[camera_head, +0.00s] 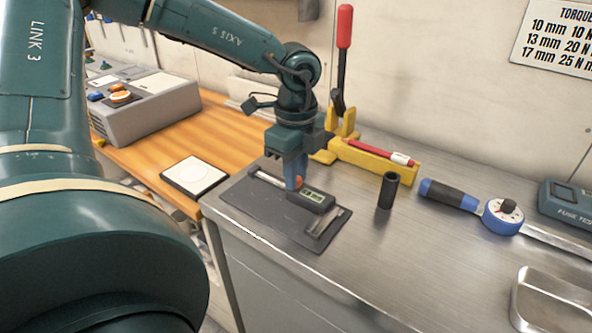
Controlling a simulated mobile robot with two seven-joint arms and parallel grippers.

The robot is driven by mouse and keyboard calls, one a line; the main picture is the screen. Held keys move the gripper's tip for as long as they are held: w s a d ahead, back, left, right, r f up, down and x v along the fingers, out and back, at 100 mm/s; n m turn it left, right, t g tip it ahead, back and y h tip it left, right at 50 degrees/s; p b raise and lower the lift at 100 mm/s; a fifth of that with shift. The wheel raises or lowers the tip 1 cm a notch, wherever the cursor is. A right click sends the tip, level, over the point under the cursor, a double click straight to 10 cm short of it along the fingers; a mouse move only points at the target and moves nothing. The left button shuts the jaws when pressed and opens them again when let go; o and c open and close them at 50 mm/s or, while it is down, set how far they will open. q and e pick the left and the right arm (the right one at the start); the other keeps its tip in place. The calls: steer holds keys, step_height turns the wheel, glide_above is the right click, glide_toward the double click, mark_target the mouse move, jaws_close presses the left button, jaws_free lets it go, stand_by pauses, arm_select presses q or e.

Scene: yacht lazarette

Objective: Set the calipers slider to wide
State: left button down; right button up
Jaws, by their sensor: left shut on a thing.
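The calipers lie on a dark grey mat (255,213) on the metal bench. Their dark slider body with a small display (312,197) sits near the middle of the mat. The metal beam end (268,178) shows left of my gripper, and the metal jaws (327,222) lie at the right end of the mat. My left gripper (294,184) points down over the calipers beside the display, shut on the slider; its fingertips hide part of it. An orange spot shows at the fingertips. My right gripper is not in view.
A black socket (388,190) stands right of the mat. A torque wrench (450,195) and a metal tray (545,300) lie further right. A yellow holder (375,160) and a red-handled lever (344,27) stand behind. A white pad (194,176) lies left.

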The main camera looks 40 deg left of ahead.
arm_select(q)
steer(key=a, duration=0.3)
steer(key=a+b, duration=0.1)
steer(key=shift+s+a, duration=0.15)
steer(key=shift+s, duration=0.1)
steer(key=c, duration=1.3)
jaws_free()
step_height(320, 180, up, 13)
steer(key=shift+r, duration=0.15)
